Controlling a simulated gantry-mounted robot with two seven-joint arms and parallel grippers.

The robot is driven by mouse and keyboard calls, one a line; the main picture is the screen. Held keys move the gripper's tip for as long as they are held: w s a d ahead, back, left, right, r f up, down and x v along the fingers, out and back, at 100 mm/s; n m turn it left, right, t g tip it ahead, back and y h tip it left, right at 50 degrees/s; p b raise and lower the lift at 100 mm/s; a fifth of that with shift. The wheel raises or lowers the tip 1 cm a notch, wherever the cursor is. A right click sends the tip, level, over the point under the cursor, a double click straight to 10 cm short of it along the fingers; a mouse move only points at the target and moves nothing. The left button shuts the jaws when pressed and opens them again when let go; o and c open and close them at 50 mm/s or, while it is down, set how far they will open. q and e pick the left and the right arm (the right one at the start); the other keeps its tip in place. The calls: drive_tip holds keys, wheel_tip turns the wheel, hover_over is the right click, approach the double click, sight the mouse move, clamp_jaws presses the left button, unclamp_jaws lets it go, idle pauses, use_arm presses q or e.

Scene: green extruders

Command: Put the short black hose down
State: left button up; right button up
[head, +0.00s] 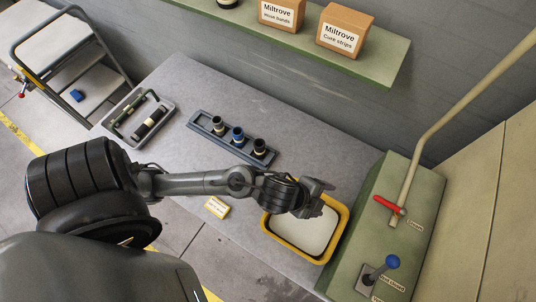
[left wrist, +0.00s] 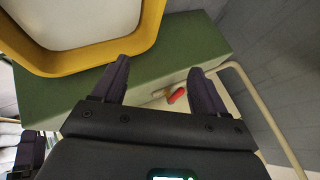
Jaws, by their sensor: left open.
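A black cylinder with pale bands (head: 151,121) lies in a grey tray (head: 169,106) at the left of the bench; it may be the short black hose. A dark rack (head: 196,123) holds three short upright pieces: a black one (head: 218,124), a blue-banded one (head: 238,134) and another black one (head: 260,147). My left gripper (head: 322,196) is over the yellow-rimmed bin (head: 345,222). In the left wrist view its fingers (left wrist: 157,68) are apart with nothing between them.
A green cabinet (head: 375,205) with a red-handled pipe (head: 390,207) and a blue-knobbed lever (head: 391,262) stands right of the bin. A shelf (head: 385,72) with boxes hangs behind the bench. The bench behind the rack is clear.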

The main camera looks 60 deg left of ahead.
use_arm(q)
drive_tip(key=s+a+f+n+g+y, duration=0.2)
drive_tip(key=s+a+f+n+g, duration=0.2)
drive_tip(key=s+a+n, duration=0.4)
drive_tip(key=s+n, duration=0.3)
drive_tip(key=shift+s+a+n+g, duration=0.3)
drive_tip(key=shift+a+n, duration=0.1)
use_arm(e)
drive_tip(key=shift+a, duration=0.15)
drive_tip(key=shift+r, duration=0.1)
